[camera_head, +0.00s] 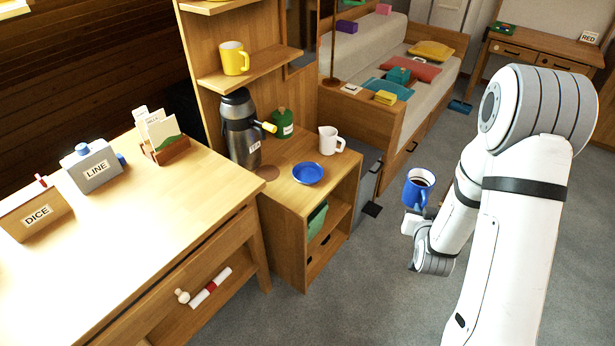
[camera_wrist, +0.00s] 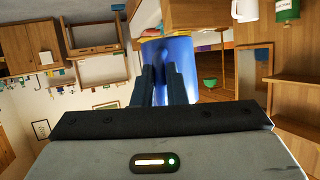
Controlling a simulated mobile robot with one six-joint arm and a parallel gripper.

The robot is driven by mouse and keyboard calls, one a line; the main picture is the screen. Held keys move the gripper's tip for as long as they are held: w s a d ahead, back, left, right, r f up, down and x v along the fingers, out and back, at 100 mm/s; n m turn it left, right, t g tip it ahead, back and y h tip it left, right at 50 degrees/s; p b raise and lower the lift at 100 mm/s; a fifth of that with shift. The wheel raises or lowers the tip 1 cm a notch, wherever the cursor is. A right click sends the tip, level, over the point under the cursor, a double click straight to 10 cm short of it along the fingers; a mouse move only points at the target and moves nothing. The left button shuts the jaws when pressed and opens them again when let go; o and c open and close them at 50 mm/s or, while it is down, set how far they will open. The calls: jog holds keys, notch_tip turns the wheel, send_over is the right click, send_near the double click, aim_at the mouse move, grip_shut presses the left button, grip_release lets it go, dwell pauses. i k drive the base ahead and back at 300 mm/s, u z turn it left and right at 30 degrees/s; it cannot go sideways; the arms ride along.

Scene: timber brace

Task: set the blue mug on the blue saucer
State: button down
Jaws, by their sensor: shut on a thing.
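The blue mug (camera_head: 418,187) is upright with dark liquid in it, held in the air over the floor to the right of the small wooden cabinet. My gripper (camera_head: 426,212) is shut on the mug; its fingers are mostly hidden in the head view. In the wrist view the two dark fingers of my gripper (camera_wrist: 166,84) meet the side of the blue mug (camera_wrist: 178,58). The blue saucer (camera_head: 308,173) lies empty on the cabinet top, to the left of the mug and apart from it.
On the cabinet top (camera_head: 288,196), a white pitcher (camera_head: 329,141) stands close behind the saucer. A steel flask (camera_head: 240,130) and a green canister (camera_head: 283,123) stand further back. A shelf with a yellow mug (camera_head: 234,58) overhangs the back. Grey floor lies between cabinet and mug.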

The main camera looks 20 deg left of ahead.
aim_at(311, 178)
jog(key=i, duration=1)
